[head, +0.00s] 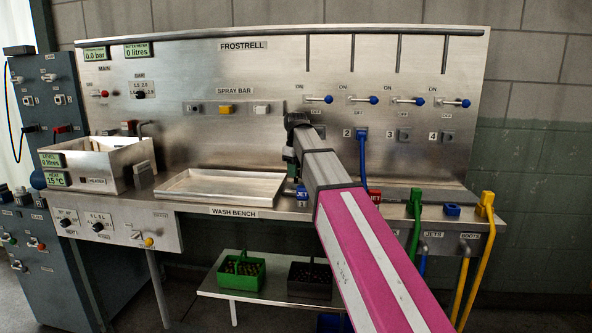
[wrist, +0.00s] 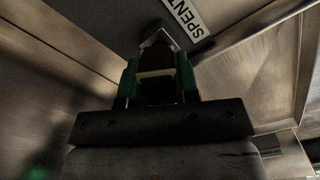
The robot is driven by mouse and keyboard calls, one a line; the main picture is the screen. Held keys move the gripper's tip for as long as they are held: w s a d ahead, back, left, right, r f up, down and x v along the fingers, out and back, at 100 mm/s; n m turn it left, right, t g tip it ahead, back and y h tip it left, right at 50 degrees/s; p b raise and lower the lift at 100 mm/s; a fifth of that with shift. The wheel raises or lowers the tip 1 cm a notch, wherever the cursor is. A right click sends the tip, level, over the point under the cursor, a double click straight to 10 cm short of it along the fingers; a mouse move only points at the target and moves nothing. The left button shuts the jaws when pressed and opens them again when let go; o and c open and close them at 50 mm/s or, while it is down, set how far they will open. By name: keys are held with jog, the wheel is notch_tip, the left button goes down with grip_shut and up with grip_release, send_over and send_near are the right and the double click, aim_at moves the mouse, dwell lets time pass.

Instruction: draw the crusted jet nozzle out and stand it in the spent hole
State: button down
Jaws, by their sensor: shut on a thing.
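My gripper (wrist: 158,72) shows in the wrist view with two green fingers, shut on a dark brown, crusted-looking jet nozzle (wrist: 160,58). The SPENT label (wrist: 189,16) is just beyond the nozzle, at the upper right. A small pale edge shows at the nozzle's far end. I cannot tell whether the nozzle's end is in a hole or apart from it. In the head view my arm hides most of the gripper, and only a bit of green (head: 291,160) shows above the bench. The spent hole itself is not clearly visible.
A shallow metal tray (head: 172,196) lies to the left. Lever valves with blue knobs (head: 374,99) line the back panel. Green and yellow handles (head: 486,200) stand at the right.

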jog(key=shift+f, duration=1)
jog(key=c, duration=0.8)
grip_release()
jog(key=shift+r, duration=0.1)
notch_tip(320, 180, up, 11)
jog(key=shift+f, duration=0.15)
jog(key=shift+f, duration=0.1)
